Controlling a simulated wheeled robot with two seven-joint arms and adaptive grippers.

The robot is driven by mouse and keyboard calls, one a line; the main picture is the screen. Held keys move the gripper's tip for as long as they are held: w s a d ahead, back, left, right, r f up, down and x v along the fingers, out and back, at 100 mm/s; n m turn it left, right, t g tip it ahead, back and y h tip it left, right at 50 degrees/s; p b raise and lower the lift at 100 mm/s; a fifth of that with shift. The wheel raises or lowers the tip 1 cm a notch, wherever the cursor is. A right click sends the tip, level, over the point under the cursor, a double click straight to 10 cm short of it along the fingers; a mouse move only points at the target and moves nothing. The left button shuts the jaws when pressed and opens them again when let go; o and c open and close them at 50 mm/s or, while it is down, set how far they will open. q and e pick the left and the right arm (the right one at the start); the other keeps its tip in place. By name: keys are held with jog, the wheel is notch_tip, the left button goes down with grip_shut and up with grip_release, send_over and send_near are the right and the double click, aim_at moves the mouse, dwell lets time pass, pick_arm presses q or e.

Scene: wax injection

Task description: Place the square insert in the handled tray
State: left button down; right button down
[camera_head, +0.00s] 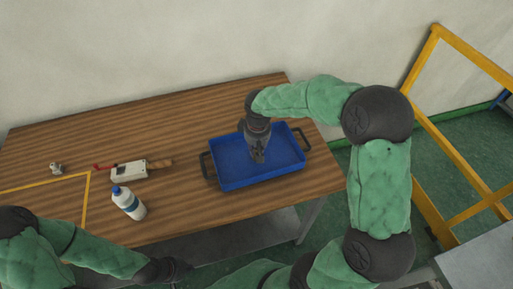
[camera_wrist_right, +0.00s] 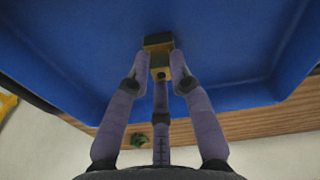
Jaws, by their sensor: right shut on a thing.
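The handled tray (camera_head: 262,178) is blue with dark handles at its two ends and sits on the right part of the wooden table. My right gripper (camera_head: 258,153) reaches down into it from above. In the right wrist view its fingers (camera_wrist_right: 160,68) are shut on the square insert (camera_wrist_right: 158,41), a small brass-coloured block with a darker face. The insert is over the blue tray floor (camera_wrist_right: 85,40); whether it touches the floor I cannot tell. In the head view the gripper hides the insert. My left gripper (camera_head: 172,268) is low, in front of the table; its fingers are unclear.
A white bottle with a blue cap (camera_head: 128,203), a pale boxy device (camera_head: 130,171) and a small metallic piece (camera_head: 56,168) are on the table's left half. Yellow tape (camera_head: 45,183) marks the left corner. A yellow frame (camera_head: 470,50) stands at the right. The table behind the tray is clear.

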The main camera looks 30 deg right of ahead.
jog(key=shift+f, duration=0.15)
jog(key=c, duration=1.1)
grip_release()
jog(key=shift+r, duration=0.5)
notch_tip(320, 180, up, 11)
jog(key=s+p, duration=0.1)
jog(key=p, duration=0.2)
jog(key=shift+a+r, duration=0.15)
jog(key=shift+a, duration=0.05)
